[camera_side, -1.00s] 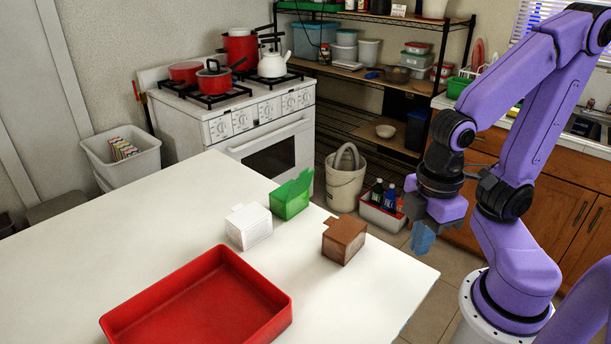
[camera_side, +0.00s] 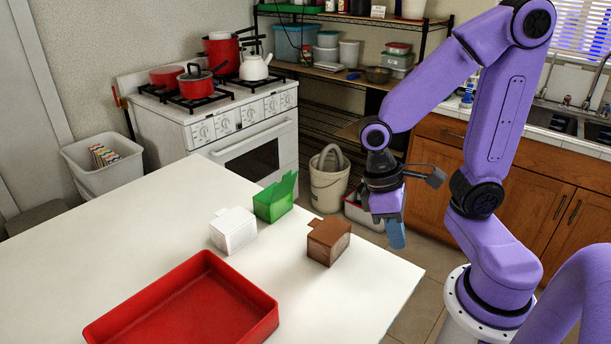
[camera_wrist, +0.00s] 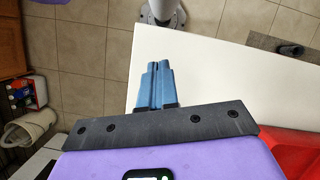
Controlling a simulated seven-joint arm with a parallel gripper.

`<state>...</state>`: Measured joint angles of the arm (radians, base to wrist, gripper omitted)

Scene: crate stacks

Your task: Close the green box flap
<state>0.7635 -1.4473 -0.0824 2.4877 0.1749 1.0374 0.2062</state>
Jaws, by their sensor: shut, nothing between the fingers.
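The green box (camera_side: 273,203) stands on the white table near its back edge. Its flap (camera_side: 285,185) sticks up at a tilt, so the box is open. A white box (camera_side: 233,231) stands in front and to the left of it. A brown box (camera_side: 328,241) stands in front and to the right. The lids of both look closed. My gripper (camera_side: 397,236) is up to the right of the brown box, apart from all the boxes, its blue fingers pointing down. In the wrist view its fingers (camera_wrist: 157,72) are together and empty. The green box is not visible there.
A red tray (camera_side: 255,292) lies at the table's front; part of it shows in the wrist view (camera_wrist: 290,150). The white table (camera_side: 110,235) is clear on the left. A white bucket (camera_side: 328,188) stands on the floor behind the table.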

